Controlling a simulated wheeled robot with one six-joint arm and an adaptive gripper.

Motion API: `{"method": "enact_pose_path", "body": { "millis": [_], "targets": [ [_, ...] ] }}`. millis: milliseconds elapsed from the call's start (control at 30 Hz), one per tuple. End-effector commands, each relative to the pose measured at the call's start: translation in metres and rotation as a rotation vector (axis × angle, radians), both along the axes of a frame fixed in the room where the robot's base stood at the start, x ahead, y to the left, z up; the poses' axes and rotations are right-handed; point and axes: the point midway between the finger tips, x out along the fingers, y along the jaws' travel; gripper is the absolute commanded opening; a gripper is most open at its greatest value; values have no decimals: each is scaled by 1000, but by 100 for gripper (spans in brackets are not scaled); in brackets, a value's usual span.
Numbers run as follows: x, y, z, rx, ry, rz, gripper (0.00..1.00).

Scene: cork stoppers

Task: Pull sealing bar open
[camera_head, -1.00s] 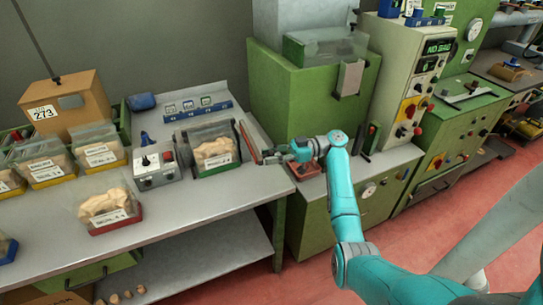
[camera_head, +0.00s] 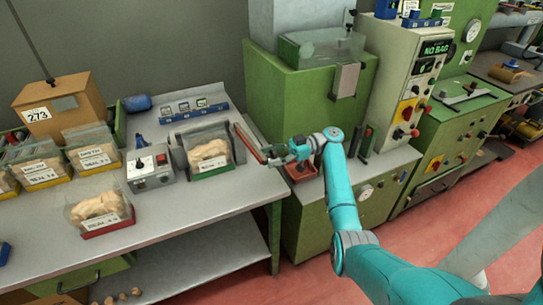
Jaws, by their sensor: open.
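The sealing bar appears as a long red bar (camera_head: 248,141), lying slanted at the right end of the grey bench beside a bagged batch. My gripper (camera_head: 271,156) is open and points left, with its fingertips at the near end of the bar. I cannot tell whether the fingers touch the bar or stand around it. The clear bag of cork stoppers (camera_head: 209,155) with a green-edged label sits just left of the bar.
A grey control box (camera_head: 150,168) stands left of the bag. Another bag (camera_head: 99,209) lies near the bench's front edge.

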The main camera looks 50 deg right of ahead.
Motion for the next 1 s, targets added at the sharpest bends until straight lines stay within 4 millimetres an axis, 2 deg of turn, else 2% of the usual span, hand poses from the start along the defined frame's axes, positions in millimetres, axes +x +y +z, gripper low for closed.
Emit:
{"method": "enact_pose_path", "body": {
  "millis": [233, 367, 800, 1000],
  "targets": [
    [0, 0, 2, -1, -2, 0, 59],
    [0, 0, 11, -3, -5, 0, 59],
    [0, 0, 84, -2, -4, 0, 59],
    [0, 0, 99, -1, -2, 0, 59]
  ]
}}
